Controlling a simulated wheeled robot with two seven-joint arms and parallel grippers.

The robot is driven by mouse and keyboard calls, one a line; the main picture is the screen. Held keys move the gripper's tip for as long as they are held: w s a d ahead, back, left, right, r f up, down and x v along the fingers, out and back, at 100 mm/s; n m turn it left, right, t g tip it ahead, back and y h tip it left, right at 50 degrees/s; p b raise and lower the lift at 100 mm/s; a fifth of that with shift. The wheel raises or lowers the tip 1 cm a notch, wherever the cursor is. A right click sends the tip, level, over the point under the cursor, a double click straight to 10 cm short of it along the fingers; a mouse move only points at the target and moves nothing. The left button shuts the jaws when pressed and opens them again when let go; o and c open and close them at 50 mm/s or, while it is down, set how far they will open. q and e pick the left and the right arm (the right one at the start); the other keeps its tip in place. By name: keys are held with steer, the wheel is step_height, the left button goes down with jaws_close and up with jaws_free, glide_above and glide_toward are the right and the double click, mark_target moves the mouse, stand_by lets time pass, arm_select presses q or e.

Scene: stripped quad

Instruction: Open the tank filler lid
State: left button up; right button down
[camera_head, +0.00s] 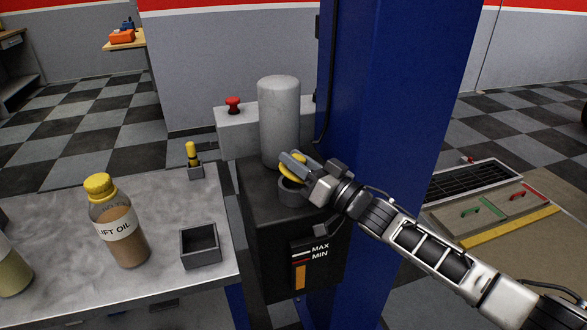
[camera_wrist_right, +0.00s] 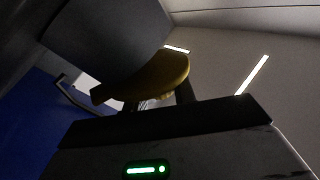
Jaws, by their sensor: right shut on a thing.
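The yellow filler lid (camera_head: 289,170) is at the top of the dark tank (camera_head: 262,215); it also shows in the right wrist view (camera_wrist_right: 163,76). It stands tilted up above the round grey filler neck (camera_head: 291,193), with a dark opening showing below it. My right gripper (camera_head: 294,162) is shut on the lid, its fingers partly covering it. The hinge is hidden behind the gripper. My left gripper is in neither view.
A grey cylinder (camera_head: 279,115) stands right behind the lid, and a blue post (camera_head: 395,130) rises to the right. The metal bench (camera_head: 70,235) at left holds an oil bottle (camera_head: 119,225), a small open box (camera_head: 200,247) and a yellow-handled part (camera_head: 192,155).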

steer(key=shift+w+d+r+m+t+b, duration=0.1)
steer(key=shift+d+r+m+t+b, duration=0.15)
steer(key=shift+m, duration=0.45)
steer(key=shift+d+r+m+t+b, duration=0.1)
steer(key=shift+d+m+t+b, duration=0.2)
steer(key=shift+m, duration=0.4)
steer(key=shift+t, duration=0.25)
steer(key=c, duration=1.2)
jaws_free()
steer(key=shift+o, duration=0.2)
steer(key=b+v, duration=0.1)
steer(key=v, duration=1.5)
steer(key=shift+b, duration=0.4)
steer(key=shift+w+r, duration=0.1)
